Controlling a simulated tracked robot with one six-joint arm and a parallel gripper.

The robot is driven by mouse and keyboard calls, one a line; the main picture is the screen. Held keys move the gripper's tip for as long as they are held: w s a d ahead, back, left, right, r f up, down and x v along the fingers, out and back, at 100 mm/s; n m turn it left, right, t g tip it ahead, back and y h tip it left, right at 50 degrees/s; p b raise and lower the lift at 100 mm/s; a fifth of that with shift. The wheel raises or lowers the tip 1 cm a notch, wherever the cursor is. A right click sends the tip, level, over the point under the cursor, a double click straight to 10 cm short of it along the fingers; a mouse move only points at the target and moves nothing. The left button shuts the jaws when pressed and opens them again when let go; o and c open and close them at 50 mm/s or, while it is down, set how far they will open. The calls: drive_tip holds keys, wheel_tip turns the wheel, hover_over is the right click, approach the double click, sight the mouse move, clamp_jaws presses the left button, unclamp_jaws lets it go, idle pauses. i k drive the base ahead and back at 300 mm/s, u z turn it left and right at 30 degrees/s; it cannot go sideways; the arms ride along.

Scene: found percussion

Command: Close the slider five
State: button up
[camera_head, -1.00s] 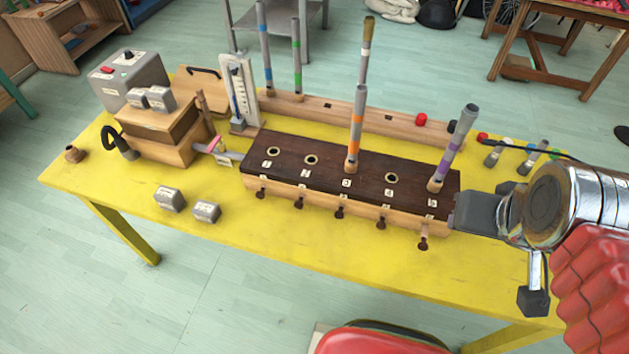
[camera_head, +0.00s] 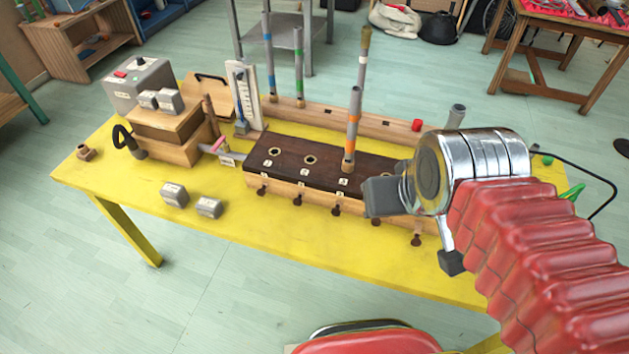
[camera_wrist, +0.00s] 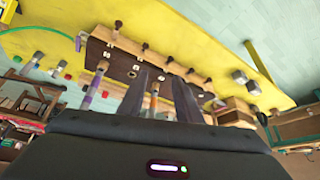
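The dark-topped wooden box (camera_head: 290,151) lies on the yellow table with a row of small dark slider knobs along its front. The slider five knob (camera_head: 416,240) is at the box's right end and stands out farther than the others; it also shows in the wrist view (camera_wrist: 118,25). My gripper (camera_head: 372,197) is in front of the box's right part in the head view and hides its top there. In the wrist view its two fingers (camera_wrist: 160,95) are apart with nothing held between them. The knob is away from the fingers.
An orange-banded tube (camera_head: 353,125) stands in hole three. A purple-banded tube (camera_wrist: 95,88) stands near the five end. Two grey blocks (camera_head: 209,207) sit on the table front left. A red chair (camera_head: 370,342) is below.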

sight(415, 242)
drive_tip(key=u, duration=0.25)
drive_tip(key=k, duration=1.1)
drive_tip(key=z, duration=0.5)
drive_tip(key=i, duration=0.95)
